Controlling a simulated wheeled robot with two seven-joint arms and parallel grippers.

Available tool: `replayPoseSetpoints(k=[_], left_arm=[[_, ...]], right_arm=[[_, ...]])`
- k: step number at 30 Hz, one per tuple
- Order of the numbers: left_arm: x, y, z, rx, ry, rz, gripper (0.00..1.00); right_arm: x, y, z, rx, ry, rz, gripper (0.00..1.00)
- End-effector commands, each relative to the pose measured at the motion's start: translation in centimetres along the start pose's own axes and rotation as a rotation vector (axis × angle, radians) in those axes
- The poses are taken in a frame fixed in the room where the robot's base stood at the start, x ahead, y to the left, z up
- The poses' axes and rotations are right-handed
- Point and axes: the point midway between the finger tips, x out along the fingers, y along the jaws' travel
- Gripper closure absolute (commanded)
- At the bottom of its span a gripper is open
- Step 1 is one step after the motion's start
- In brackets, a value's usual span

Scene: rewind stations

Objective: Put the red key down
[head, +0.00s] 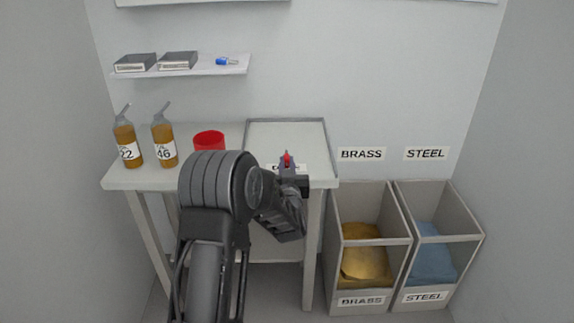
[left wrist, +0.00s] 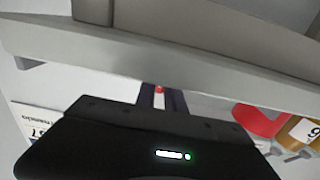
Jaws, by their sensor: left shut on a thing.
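My left gripper (head: 288,165) is shut on the red key (head: 287,157), of which only a small red part shows between the fingertips. The gripper is in front of the tray-like right part of the table (head: 262,135); I cannot tell how high it is above it. In the left wrist view the fingers (left wrist: 161,97) hold the same small red bit (left wrist: 159,89), close to a pale table edge. The rest of the key is hidden by the fingers. My right gripper is not in view.
A red cup (head: 209,140) and two amber bottles (head: 127,142) (head: 164,139) stand on the table's left. A shelf (head: 205,70) above holds dark boxes and a small blue item. Brass (head: 371,242) and steel (head: 431,240) bins stand on the right. The tray's back area looks clear.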

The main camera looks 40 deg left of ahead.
Motion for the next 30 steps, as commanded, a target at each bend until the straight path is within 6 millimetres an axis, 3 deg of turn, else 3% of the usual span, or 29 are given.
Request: replayPoseSetpoints(k=[4, 5, 13, 24, 30], left_arm=[[0.0, 0.0, 0.4, 0.0, 0.001, 0.0, 1.0], [0.0, 0.0, 0.3, 0.0, 0.0, 0.0, 0.86], [0.0, 0.0, 0.2, 0.0, 0.0, 0.0, 0.65], [-0.1, 0.0, -0.2, 0.0, 0.0, 0.0, 0.65], [-2.9, 0.1, -0.1, 0.0, -0.001, 0.002, 0.65]], right_arm=[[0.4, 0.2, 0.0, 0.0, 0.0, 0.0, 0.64], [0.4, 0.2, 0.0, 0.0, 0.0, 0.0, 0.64], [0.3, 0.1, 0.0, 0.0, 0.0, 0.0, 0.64], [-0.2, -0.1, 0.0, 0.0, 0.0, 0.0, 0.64], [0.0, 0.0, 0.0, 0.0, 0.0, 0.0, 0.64]])
